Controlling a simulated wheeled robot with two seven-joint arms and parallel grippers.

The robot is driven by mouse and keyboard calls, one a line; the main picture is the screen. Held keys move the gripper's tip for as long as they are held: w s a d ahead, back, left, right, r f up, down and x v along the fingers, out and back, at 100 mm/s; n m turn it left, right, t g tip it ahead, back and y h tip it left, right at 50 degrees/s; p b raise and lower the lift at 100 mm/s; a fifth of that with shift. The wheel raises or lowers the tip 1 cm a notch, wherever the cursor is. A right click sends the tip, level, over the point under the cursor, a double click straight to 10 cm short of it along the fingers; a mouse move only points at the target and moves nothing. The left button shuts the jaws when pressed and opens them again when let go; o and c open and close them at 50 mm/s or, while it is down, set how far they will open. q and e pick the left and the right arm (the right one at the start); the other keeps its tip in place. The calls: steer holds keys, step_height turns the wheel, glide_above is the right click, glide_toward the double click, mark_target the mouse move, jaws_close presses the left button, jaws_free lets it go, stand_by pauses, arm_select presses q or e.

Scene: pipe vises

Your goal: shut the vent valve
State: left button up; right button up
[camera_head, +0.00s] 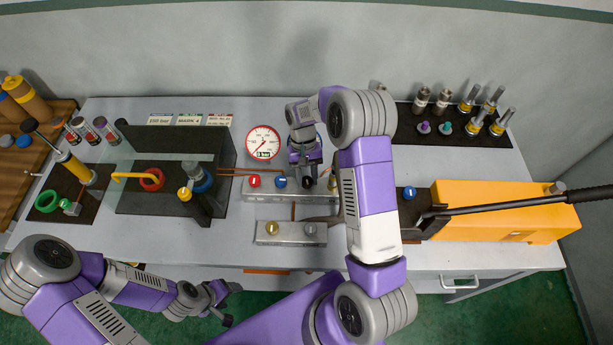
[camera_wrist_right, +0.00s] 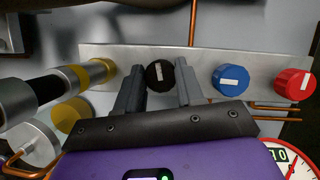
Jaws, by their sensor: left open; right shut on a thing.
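A manifold block (camera_head: 265,190) on the bench carries a red knob (camera_head: 254,181), a blue knob (camera_head: 280,182) and a black knob (camera_head: 307,184) in a row. No label shows which is the vent valve. My right gripper (camera_head: 305,172) reaches down over the black knob. In the right wrist view its fingers (camera_wrist_right: 160,80) are shut on the black knob (camera_wrist_right: 159,75), one on each side. My left gripper (camera_head: 229,306) is open and empty by the bench's front edge.
A gauge (camera_head: 263,142) stands behind the block. A yellow pump (camera_head: 500,210) with a long black lever stands at right, a dark vise with a clear guard (camera_head: 165,168) at left.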

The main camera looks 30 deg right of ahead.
steer(key=shift+m+t+y, duration=0.3)
steer(key=shift+m+y, duration=0.1)
steer(key=shift+m, duration=0.8)
steer(key=o, duration=1)
steer(key=shift+o, duration=0.2)
steer(key=v, duration=0.7)
steer(key=shift+r, duration=0.3)
steer(key=shift+w+d, duration=0.1)
steer(key=shift+d, duration=0.05)
